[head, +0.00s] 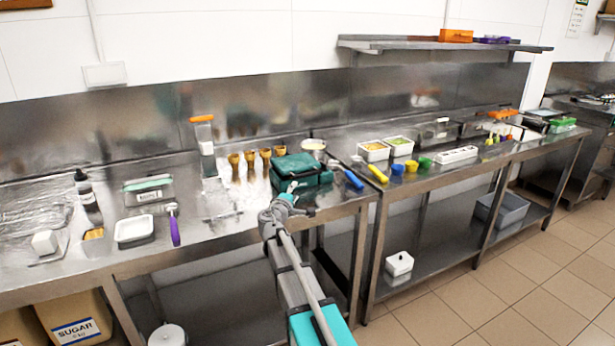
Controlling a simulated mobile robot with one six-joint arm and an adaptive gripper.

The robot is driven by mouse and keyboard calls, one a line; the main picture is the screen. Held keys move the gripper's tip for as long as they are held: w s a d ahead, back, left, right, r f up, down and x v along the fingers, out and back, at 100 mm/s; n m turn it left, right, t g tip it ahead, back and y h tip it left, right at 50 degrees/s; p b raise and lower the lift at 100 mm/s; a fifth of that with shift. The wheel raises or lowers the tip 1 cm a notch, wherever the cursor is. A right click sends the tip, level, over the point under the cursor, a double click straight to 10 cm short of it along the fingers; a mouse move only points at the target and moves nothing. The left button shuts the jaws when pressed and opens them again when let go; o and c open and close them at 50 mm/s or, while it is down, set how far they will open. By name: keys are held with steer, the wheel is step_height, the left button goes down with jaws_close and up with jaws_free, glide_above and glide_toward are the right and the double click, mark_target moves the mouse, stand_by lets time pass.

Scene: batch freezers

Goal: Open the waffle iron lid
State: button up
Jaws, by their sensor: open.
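The waffle iron (300,170) is a dark teal, boxy appliance on the steel counter, near the right end of the left table. Its lid (297,163) looks shut, lying flat on the body. My arm reaches up from the bottom of the head view, and my gripper (291,188) is at the front of the waffle iron, overlapping its front left edge in the picture. The gripper is open and small in view. I cannot tell whether it touches the iron. The lid's handle cannot be made out clearly.
Several brown and yellow cones (250,160) stand left of the iron, and a blue-handled tool (353,179) lies to its right. A purple-handled scoop (174,226) and a white tray (134,229) are further left. A steel back wall (240,100) runs behind.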

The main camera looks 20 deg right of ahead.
mark_target(306, 176)
steer(key=x, duration=1.4)
steer(key=shift+s, duration=0.1)
jaws_close()
stand_by(0.4)
